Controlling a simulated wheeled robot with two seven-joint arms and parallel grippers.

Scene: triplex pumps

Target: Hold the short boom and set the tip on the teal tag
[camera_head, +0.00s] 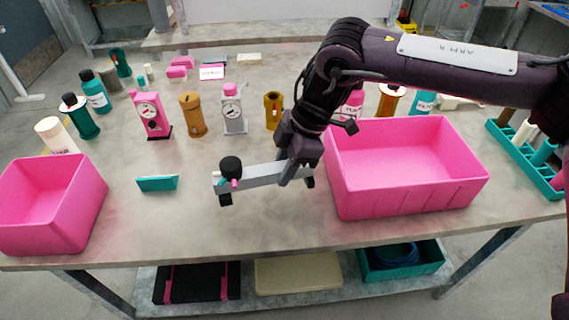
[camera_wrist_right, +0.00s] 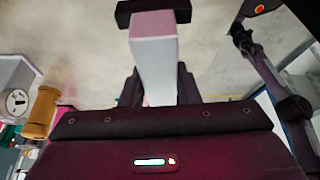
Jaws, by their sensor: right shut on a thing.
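The short boom (camera_head: 259,176) is a pale grey bar with a black knob, small pink and teal bits and a black foot at its left end. My right gripper (camera_head: 290,172) is shut on the bar near its right end. The bar runs roughly level, left of the gripper. In the right wrist view the bar (camera_wrist_right: 153,65) extends from between the dark jaws to a black end piece. The teal tag (camera_head: 157,183) lies on the table left of the boom's left end, with a gap between them. My left gripper is not in view.
A pink bin (camera_head: 405,190) stands close right of my gripper, another pink bin (camera_head: 45,215) at the left. Behind, several bottles and pumps stand in a row, including a pink pump (camera_head: 151,115) and a grey one (camera_head: 233,110). Table around the tag is clear.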

